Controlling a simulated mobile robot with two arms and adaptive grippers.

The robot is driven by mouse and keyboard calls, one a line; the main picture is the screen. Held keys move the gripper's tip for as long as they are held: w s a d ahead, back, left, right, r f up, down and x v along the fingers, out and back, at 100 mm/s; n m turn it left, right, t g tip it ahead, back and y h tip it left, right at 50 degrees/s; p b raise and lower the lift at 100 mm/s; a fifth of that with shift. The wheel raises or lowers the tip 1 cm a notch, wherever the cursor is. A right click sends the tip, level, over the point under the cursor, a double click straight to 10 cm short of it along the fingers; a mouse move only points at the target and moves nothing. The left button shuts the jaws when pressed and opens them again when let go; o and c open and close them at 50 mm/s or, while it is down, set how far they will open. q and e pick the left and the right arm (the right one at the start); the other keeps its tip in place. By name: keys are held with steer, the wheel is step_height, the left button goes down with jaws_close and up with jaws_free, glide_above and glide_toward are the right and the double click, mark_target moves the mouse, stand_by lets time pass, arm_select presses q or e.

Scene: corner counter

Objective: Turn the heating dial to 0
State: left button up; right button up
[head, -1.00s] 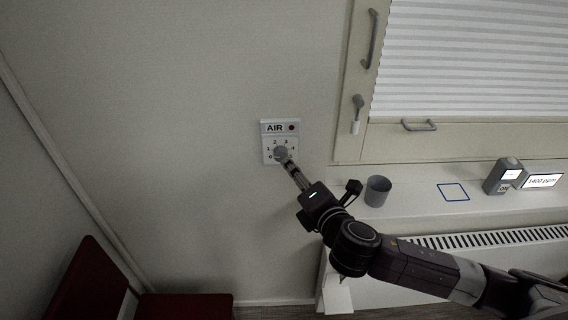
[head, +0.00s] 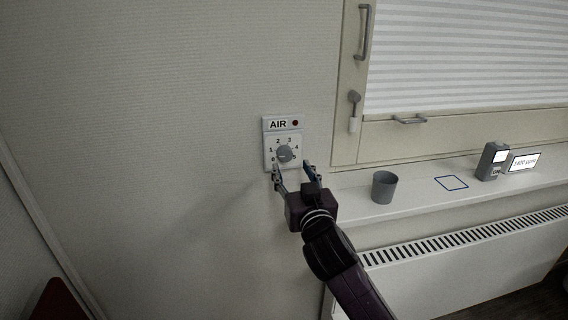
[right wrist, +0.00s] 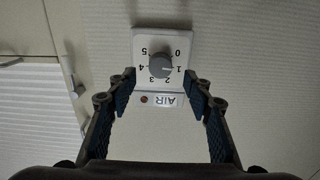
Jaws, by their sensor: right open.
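A grey round dial (head: 285,153) sits on a white wall panel with numbers 0 to 5, under a sign reading AIR (head: 278,125). The dial also shows in the right wrist view (right wrist: 160,65), upside down, where its pointer seems to face the 1. No label reading heating is visible. My right gripper (head: 292,170) is open just in front of and below the dial, its fingertips spread to either side. In the right wrist view the fingers (right wrist: 160,82) frame the panel with nothing between them. My left gripper is not in view.
A grey cup (head: 384,187) stands on the window sill, right of my right gripper. A radiator (head: 450,255) is below the sill. The wall left of the panel is clear.

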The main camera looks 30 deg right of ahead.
mark_target(286, 157)
steer(key=p+x, duration=0.1)
steer(key=x, duration=0.3)
steer(key=shift+w, duration=0.1)
steer(key=shift+x, duration=0.8)
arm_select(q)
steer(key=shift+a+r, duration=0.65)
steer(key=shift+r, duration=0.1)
arm_select(e)
steer(key=c, duration=1.1)
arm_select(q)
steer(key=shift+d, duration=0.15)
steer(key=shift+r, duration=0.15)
arm_select(e)
steer(key=shift+n, duration=0.3)
